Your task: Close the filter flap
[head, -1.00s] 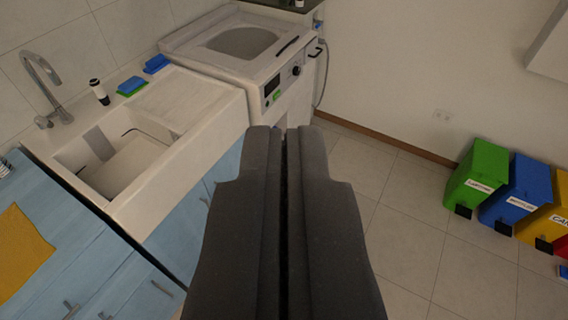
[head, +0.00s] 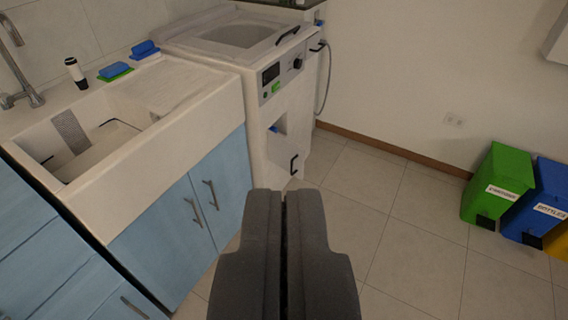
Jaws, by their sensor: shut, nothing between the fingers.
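The white washing machine (head: 256,108) stands beyond the sink, its dark control display and knob on the upper front. Lower on its front is a recess with a small blue part (head: 274,128), and near it a black handle (head: 294,164). I cannot tell which of these belongs to the filter flap, or how far the flap is open. My gripper (head: 284,194) is shut and empty, in the lower middle of the view. It is in front of the machine and apart from it, and may hide part of its base.
A white sink (head: 170,140) sits over blue cabinets (head: 160,240) with metal handles on the left. A green bin (head: 498,180) and a blue bin (head: 535,200) stand at the right wall. The tiled floor (head: 400,245) between is clear.

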